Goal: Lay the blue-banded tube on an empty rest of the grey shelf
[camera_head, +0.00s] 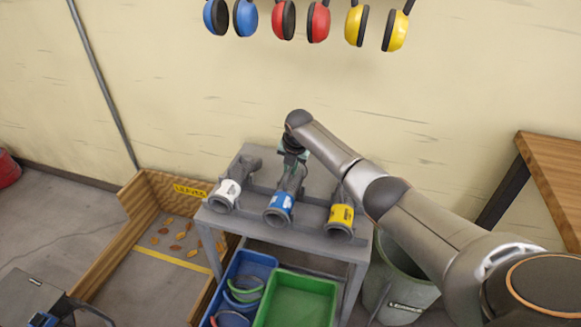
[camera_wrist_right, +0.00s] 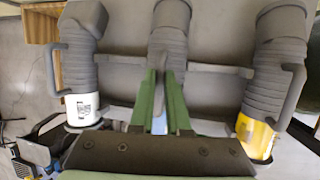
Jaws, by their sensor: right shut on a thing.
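The blue-banded tube (camera_head: 279,207) is the middle one of three grey ribbed tubes at the grey shelf (camera_head: 323,247). Its ribbed part also shows in the wrist view (camera_wrist_right: 168,45). My right gripper (camera_head: 292,159) reaches down over it from behind, and its green fingers (camera_wrist_right: 160,90) are shut on it, hiding part of its body and most of its band in the wrist view. I cannot tell whether the tube touches the shelf or is slightly raised. I see no clearly empty rest. My left gripper is not in view.
A white-banded tube (camera_head: 224,194) lies to the left and a yellow-banded tube (camera_head: 341,217) to the right, both close by. Blue (camera_head: 254,266) and green (camera_head: 331,294) bins stand below. Ear defenders (camera_head: 319,22) hang above. A wooden table (camera_head: 556,180) is at right.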

